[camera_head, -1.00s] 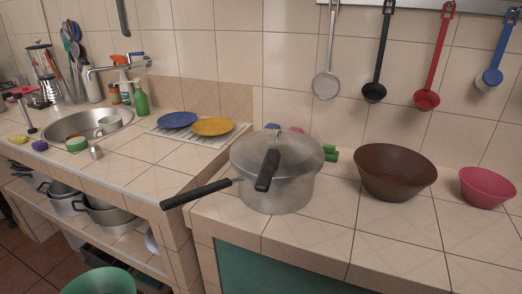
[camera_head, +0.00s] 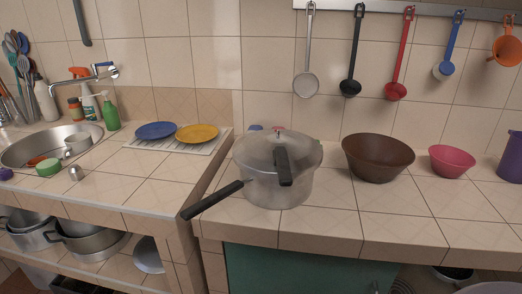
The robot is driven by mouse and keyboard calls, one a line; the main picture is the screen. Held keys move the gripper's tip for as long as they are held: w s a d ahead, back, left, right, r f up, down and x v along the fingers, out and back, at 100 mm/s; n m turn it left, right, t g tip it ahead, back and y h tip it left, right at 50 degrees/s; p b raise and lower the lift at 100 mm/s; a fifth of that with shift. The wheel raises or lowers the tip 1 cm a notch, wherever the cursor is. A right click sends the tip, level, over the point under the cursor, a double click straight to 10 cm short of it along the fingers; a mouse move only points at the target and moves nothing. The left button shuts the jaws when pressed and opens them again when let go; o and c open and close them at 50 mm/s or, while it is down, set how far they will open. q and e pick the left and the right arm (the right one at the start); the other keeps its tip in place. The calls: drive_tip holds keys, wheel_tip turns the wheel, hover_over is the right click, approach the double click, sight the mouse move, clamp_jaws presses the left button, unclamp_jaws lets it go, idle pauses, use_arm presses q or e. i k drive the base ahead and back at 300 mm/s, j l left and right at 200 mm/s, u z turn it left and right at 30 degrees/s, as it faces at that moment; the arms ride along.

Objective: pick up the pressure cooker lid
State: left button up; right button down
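The pressure cooker (camera_head: 275,188) stands upright on the tiled counter, near the front left corner of its raised section. It is silver metal, and its long black side handle (camera_head: 212,200) sticks out to the left past the counter edge. The pressure cooker lid (camera_head: 262,149) sits on top of the pot, domed and silver. The lid's black handle (camera_head: 283,167) points toward me, and a small red knob (camera_head: 278,130) shows at its top. Neither of my grippers is in view.
A brown bowl (camera_head: 378,160) and a pink bowl (camera_head: 452,162) stand right of the cooker. Blue (camera_head: 156,130) and yellow (camera_head: 197,132) plates lie on a rack at left, beside the sink (camera_head: 35,155). Ladles hang on the wall. Counter in front of the bowls is clear.

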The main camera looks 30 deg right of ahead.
sight(283, 155)
drive_tip(key=j, duration=0.4)
drive_tip(key=i+j, duration=0.15)
drive_tip(key=j, duration=0.2)
drive_tip(key=z, duration=0.35)
drive_tip(key=j+z, duration=0.15)
drive_tip(key=z, duration=0.5)
drive_tip(key=j, duration=0.05)
